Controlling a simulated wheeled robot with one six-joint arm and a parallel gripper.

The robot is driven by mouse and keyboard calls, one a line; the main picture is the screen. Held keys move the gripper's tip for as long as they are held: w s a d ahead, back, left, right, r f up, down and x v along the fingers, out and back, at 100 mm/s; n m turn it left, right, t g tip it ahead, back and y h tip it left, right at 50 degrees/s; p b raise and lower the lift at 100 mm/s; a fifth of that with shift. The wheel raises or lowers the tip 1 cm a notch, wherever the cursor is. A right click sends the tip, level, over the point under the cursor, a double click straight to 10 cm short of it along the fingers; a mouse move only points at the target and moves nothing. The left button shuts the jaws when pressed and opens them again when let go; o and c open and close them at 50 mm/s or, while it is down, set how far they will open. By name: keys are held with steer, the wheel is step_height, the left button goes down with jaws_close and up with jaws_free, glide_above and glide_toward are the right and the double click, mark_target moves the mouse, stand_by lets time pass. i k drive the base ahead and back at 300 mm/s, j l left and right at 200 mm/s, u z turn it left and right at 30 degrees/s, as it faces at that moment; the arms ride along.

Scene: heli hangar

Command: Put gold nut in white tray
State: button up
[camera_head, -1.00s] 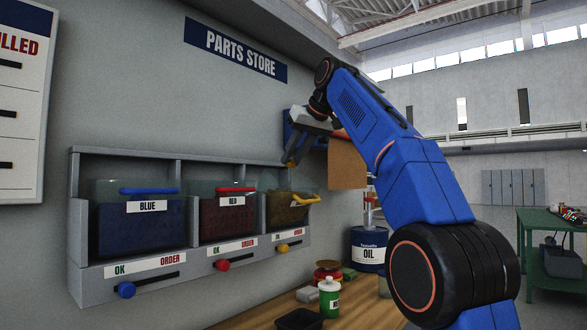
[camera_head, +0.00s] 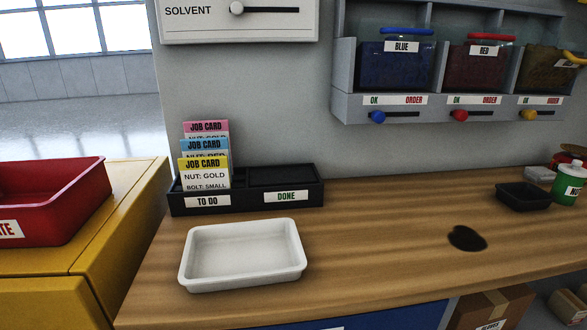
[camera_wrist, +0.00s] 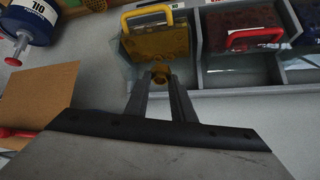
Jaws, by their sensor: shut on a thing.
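The gold nut (camera_wrist: 160,74) is between the fingertips of my gripper (camera_wrist: 161,80) in the wrist view. My gripper is shut on it, in front of the gold bin (camera_wrist: 157,42) of the parts store. The fingers hide part of the nut. The white tray (camera_head: 243,257) stands empty on the wooden bench in the head view. My arm and gripper are not in the head view.
A black card holder (camera_head: 247,201) with several job cards stands behind the tray. A dark spot (camera_head: 467,238) lies on the bench to the tray's right. A black tray (camera_head: 524,196) and a green-and-white bottle (camera_head: 570,182) are farther right. A red crate (camera_head: 50,205) is at left.

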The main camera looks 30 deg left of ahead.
mark_target(245, 259)
steer(key=k+u, duration=0.4)
steer(key=k, duration=0.65)
steer(key=u, duration=0.8)
